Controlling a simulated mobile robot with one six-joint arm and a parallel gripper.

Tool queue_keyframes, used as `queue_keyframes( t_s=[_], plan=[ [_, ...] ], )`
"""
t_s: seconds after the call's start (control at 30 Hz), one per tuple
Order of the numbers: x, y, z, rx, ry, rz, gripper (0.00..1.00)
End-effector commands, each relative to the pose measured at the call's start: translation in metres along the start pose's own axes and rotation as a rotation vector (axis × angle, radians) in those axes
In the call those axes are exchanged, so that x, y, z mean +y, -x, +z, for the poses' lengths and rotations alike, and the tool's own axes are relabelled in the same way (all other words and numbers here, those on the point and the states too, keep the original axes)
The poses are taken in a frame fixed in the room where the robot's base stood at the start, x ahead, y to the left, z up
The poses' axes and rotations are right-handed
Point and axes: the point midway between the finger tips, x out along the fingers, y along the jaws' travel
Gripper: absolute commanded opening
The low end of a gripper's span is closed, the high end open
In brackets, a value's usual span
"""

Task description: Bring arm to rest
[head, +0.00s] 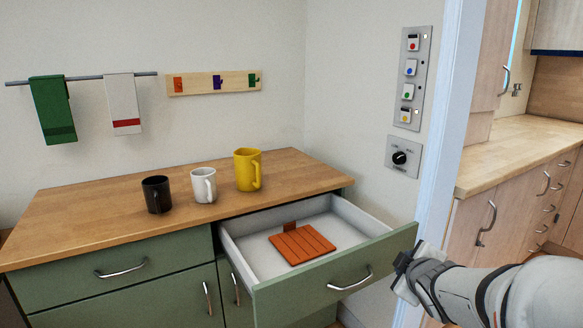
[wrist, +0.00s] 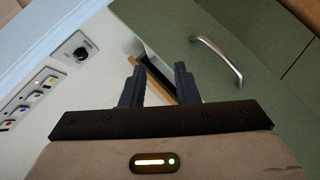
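My gripper (wrist: 160,84) shows in the wrist view with its two dark fingers apart and nothing between them. In the head view my gripper (head: 404,264) is at the lower right, beside the right end of the open drawer's green front (head: 330,275). I cannot tell whether it touches the drawer. The drawer front with its curved metal handle also shows in the wrist view (wrist: 195,25), beyond and to the right of the fingers. In the head view the drawer is pulled out, and an orange slatted board (head: 302,245) lies inside it.
A black mug (head: 157,195), a white mug (head: 203,185) and a yellow mug (head: 246,170) stand on the wooden counter (head: 90,215). A button panel (head: 410,80) and a knob (head: 400,158) are on the wall. A pale door frame (head: 450,120) rises close to my arm.

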Motion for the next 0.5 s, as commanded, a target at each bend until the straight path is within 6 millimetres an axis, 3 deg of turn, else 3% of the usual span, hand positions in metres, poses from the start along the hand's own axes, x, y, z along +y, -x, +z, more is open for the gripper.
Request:
queue_keyframes(
  t_s=[0.03, 0.13, 0.5],
  plan=[
    [0.017, 0.023, -0.012, -0.052, -0.074, -0.026, 0.28],
    [0.019, 0.055, -0.016, -0.177, -0.243, -0.093, 0.28],
    [-0.009, 0.195, -0.054, -0.596, -0.768, -0.410, 0.28]
  ],
)
